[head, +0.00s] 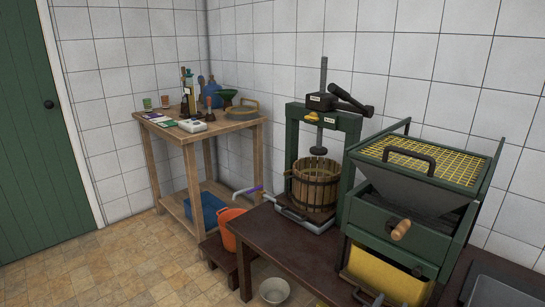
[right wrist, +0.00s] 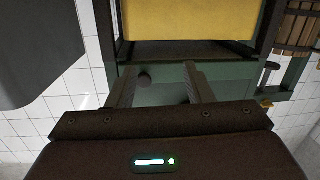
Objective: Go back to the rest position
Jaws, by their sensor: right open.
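My right gripper (right wrist: 161,72) shows in the right wrist view with its two fingers spread apart and nothing held between them. A yellow bin (right wrist: 185,20) is beyond the fingertips. I cannot make out the right gripper clearly in the head view. My left gripper is in neither view.
A green crusher (head: 400,222) with a yellow grid and a wooden-handled crank stands right on the dark table (head: 275,245), beside a basket press (head: 316,187). A wooden table (head: 195,133) holds small items. An orange bucket (head: 232,228) stands low; floor at left is clear.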

